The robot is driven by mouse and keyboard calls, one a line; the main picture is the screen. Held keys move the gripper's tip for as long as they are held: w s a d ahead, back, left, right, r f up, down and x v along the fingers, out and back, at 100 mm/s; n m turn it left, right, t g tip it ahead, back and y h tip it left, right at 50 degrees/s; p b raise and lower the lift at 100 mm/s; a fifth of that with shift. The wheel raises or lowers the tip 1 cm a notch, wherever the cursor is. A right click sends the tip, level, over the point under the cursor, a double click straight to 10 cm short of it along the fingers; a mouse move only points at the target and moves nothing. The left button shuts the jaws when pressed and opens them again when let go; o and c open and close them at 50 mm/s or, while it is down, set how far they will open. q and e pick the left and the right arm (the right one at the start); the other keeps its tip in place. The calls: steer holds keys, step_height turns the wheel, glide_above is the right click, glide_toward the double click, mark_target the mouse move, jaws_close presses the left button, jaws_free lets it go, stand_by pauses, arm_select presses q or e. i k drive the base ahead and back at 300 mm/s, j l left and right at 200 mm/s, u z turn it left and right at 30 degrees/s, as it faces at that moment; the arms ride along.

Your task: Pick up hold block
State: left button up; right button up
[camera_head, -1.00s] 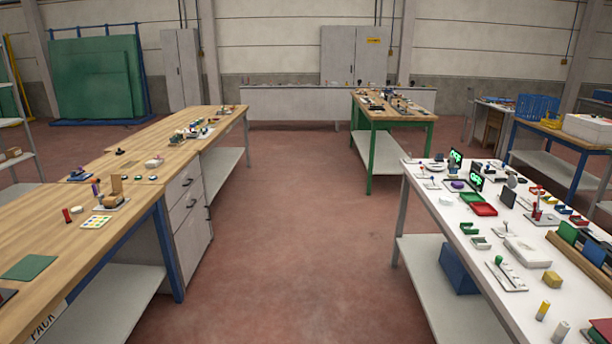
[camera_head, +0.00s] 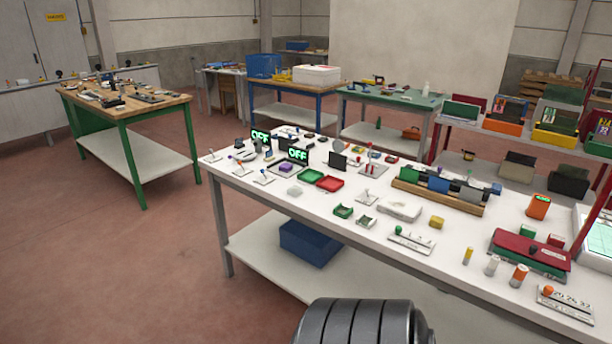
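No object can be told for certain as the hold block. Several small blocks stand on the white table (camera_head: 270,190). A yellow block (camera_head: 436,222) is near the middle front. A green block (camera_head: 526,231) and a small red block (camera_head: 556,240) are to the right, by a dark red case (camera_head: 530,252). A dark ribbed part at the bottom edge looks like part of my own body. Neither of my grippers shows, so their hold on anything is hidden.
A blue bin (camera_head: 310,243) sits on the table's lower shelf. A wooden rack (camera_head: 436,198) stands behind the yellow block. A green-legged bench (camera_head: 130,110) is at the left. The red floor (camera_head: 120,270) left of the white table is clear.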

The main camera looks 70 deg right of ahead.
mark_target(553, 240)
steer(key=z, duration=0.4)
steer(key=i+z, duration=0.1)
steer(key=z, duration=0.7)
steer(key=j+z, duration=0.1)
steer(key=z, duration=0.35)
steer(key=j+z, duration=0.1)
steer(key=z, duration=0.3)
steer(key=i, duration=0.05)
